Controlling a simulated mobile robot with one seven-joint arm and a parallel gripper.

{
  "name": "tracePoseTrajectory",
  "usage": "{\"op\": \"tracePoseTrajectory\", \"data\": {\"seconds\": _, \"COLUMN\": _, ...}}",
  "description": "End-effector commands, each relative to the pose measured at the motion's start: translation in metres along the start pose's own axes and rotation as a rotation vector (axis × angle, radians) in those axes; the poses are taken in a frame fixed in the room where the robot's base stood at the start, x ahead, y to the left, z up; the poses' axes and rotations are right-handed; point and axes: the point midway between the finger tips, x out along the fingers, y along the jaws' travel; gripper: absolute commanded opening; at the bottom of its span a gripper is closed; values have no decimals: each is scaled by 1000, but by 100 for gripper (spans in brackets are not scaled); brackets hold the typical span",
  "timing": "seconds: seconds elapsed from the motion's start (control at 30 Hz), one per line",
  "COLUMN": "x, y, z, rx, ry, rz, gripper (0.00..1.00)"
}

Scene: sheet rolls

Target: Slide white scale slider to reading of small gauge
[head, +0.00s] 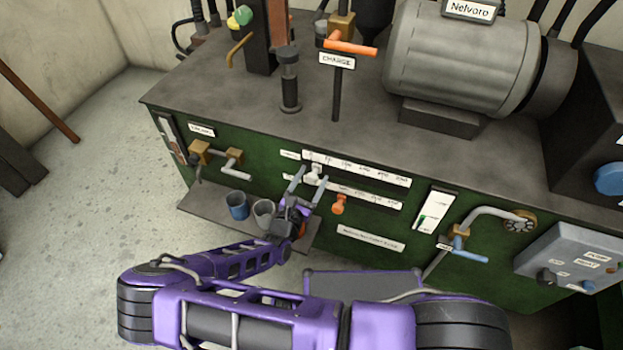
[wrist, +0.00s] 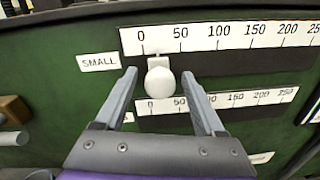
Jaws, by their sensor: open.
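The white slider (wrist: 159,82) is a round white knob on a bracket under the upper scale (wrist: 225,36), beside the label SMALL (wrist: 99,62). Its pointer stands a little right of 0, between 0 and 50. In the head view the white slider (head: 314,173) sits near the left end of the scale (head: 357,168). My gripper (wrist: 159,73) is open, with one finger on each side of the knob and gaps showing. In the head view my gripper (head: 312,180) reaches up to the green panel. I cannot make out a gauge named small in these frames.
An orange slider (head: 339,204) sits on the lower scale, right of my gripper. Two cups (head: 238,206) stand on a shelf at left. A vertical level indicator (head: 435,217) and a blue-handled valve (head: 460,242) are farther right.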

Motion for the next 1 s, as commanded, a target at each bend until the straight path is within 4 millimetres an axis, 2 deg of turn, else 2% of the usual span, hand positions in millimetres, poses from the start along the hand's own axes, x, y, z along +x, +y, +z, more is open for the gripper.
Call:
{"op": "tracePoseTrajectory", "data": {"seconds": 0.07, "x": 0, "y": 0, "z": 0, "rx": 0, "ry": 0, "rz": 0, "gripper": 71}}
{"op": "tracePoseTrajectory", "data": {"seconds": 0.47, "x": 0, "y": 0, "z": 0, "rx": 0, "ry": 0, "rz": 0, "gripper": 1}}
{"op": "tracePoseTrajectory", "data": {"seconds": 1.0, "x": -1, "y": 0, "z": 0, "rx": 0, "ry": 0, "rz": -1, "gripper": 0}}
